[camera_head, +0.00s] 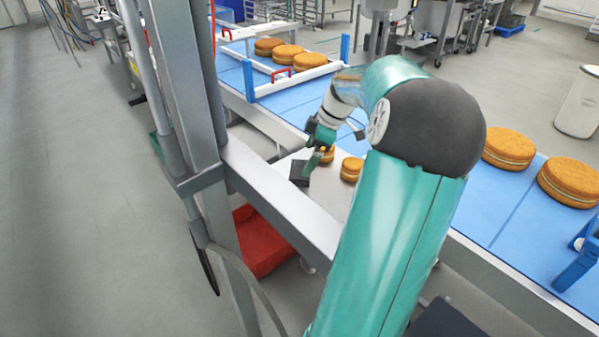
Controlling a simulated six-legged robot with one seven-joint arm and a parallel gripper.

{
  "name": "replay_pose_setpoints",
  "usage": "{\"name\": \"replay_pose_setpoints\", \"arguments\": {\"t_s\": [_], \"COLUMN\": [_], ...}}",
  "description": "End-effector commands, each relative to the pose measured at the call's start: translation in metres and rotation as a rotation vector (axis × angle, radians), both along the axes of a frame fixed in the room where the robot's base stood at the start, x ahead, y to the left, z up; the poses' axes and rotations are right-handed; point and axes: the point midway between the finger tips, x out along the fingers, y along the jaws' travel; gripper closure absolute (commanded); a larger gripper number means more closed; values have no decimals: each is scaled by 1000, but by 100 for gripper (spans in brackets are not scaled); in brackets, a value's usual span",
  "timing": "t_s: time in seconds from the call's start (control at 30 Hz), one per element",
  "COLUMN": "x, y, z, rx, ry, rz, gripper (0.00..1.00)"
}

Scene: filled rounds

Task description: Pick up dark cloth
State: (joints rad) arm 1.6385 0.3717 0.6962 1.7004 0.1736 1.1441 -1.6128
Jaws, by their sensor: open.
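A dark cloth (299,173) lies as a small, nearly black patch on the pale work surface (325,197), close to the metal frame. My gripper (314,165) is open, just right of the cloth and over its right edge in the picture. Whether it touches the cloth I cannot tell. My teal arm reaches in from the lower right and hides part of the surface. Small round sandwich cakes (351,168) sit on the surface right of my gripper, one of them partly behind it.
A grey metal post (190,80) and rail (280,200) stand left of and in front of the surface. A blue conveyor (500,215) carries large filled rounds (508,149). White guide rails (295,78) cross its far part. A red crate (262,243) sits below.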

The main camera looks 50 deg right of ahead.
Motion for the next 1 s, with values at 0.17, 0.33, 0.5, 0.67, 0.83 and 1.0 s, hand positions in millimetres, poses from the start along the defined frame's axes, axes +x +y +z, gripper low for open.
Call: {"name": "replay_pose_setpoints", "arguments": {"t_s": [0.17, 0.33, 0.5, 0.67, 0.83, 1.0], "x": [10, 20, 24, 24, 23, 23], "y": [4, 8, 9, 9, 8, 8], "z": [-18, -41, -48, -48, -48, -48], "rx": [3, 3, 0, -1, -1, -1], "ry": [1, 1, 0, 1, 1, 1], "rz": [2, 1, 1, 0, 0, 0], "gripper": [0, 0, 0, 2, 35, 40]}}
